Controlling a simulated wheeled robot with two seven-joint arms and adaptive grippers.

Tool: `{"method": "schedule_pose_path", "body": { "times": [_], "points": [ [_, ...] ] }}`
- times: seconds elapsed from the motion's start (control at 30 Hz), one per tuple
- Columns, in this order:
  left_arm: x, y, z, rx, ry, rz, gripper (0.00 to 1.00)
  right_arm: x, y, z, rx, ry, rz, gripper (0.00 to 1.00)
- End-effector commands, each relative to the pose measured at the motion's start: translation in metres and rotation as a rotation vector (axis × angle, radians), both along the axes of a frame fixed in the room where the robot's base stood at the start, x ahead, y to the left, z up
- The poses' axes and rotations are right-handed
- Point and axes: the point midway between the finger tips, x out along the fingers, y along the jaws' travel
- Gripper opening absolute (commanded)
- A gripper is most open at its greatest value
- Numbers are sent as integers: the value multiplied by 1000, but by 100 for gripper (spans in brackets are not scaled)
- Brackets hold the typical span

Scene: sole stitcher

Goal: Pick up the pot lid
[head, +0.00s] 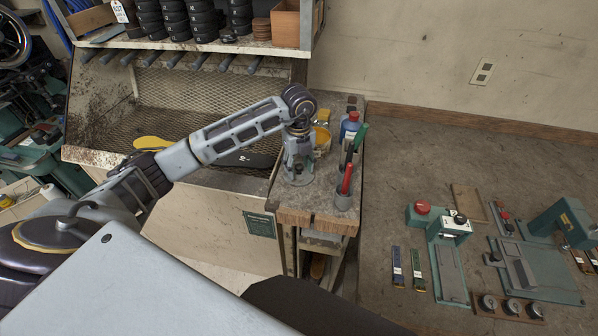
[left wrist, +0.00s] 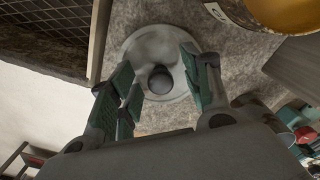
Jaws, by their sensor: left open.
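The pot lid (left wrist: 143,45) is a pale grey round lid with a dark knob (left wrist: 160,80). It lies on the worn surface of a small side bench. In the left wrist view my left gripper (left wrist: 160,75) points down over it, with its green-padded fingers apart on either side of the knob. I cannot tell whether the fingers touch the knob. In the head view my left gripper (head: 298,170) is above the bench top, and the lid (head: 299,180) shows partly beneath it. My right gripper is not in view.
A mesh-backed rack (head: 200,98) is at left. Machines sit on the right table.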

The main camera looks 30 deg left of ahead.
Motion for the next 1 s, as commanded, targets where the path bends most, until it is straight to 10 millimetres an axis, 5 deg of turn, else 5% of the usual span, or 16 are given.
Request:
{"method": "schedule_pose_path", "body": {
  "times": [0.27,0.63,1.0],
  "points": [
    [0,0,0,0,0,0,46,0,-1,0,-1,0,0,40],
    [0,0,0,0,0,0,0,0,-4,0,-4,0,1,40],
    [0,0,1,-1,-1,0,0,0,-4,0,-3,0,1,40]
  ]
}}
